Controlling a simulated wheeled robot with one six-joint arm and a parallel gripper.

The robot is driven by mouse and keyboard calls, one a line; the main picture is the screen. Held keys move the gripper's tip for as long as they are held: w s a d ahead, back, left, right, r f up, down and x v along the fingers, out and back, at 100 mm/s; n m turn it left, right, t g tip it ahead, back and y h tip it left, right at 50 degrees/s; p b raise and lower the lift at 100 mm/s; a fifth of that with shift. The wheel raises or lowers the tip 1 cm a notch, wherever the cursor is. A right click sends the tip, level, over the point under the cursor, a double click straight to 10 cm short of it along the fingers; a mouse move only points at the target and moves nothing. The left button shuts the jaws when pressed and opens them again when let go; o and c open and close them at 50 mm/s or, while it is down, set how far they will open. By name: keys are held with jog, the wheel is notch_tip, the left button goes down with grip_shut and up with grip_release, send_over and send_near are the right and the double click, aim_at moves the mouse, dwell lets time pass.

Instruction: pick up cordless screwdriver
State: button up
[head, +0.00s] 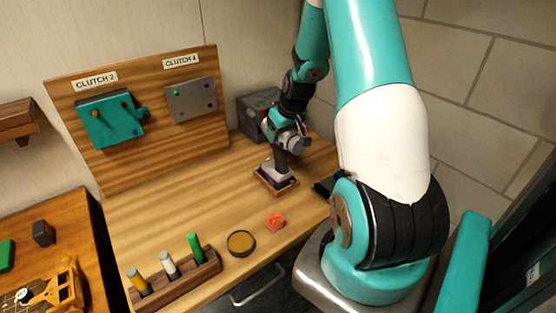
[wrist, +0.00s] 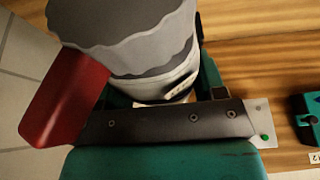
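The cordless screwdriver (head: 281,158) stands upright at the table's back right, with a teal body, a grey nose toward the right and a dark handle over a small base (head: 263,182). My gripper (head: 282,117) is at its upper body, so close that the two overlap. In the wrist view, the screwdriver's big grey ridged collar (wrist: 130,40) fills the upper left. The second finger is not clearly seen, so whether the gripper has closed on the tool is hidden.
A wooden board with a teal plate (head: 108,117) and a grey plate (head: 191,100) stands behind. A dark box (head: 258,110) is near the tool. A red block (head: 275,221), round tin (head: 240,243) and marker rack (head: 180,279) lie in front. The table's middle is clear.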

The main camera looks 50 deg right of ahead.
jog(key=c, duration=0.7)
jog(key=shift+r, duration=0.2)
jog(key=shift+r+p, duration=0.2)
jog(key=shift+p, duration=0.15)
notch_tip(320, 180, up, 24)
jog(key=shift+r+b, duration=0.2)
jog(key=shift+b, duration=0.2)
jog(key=shift+d, duration=0.1)
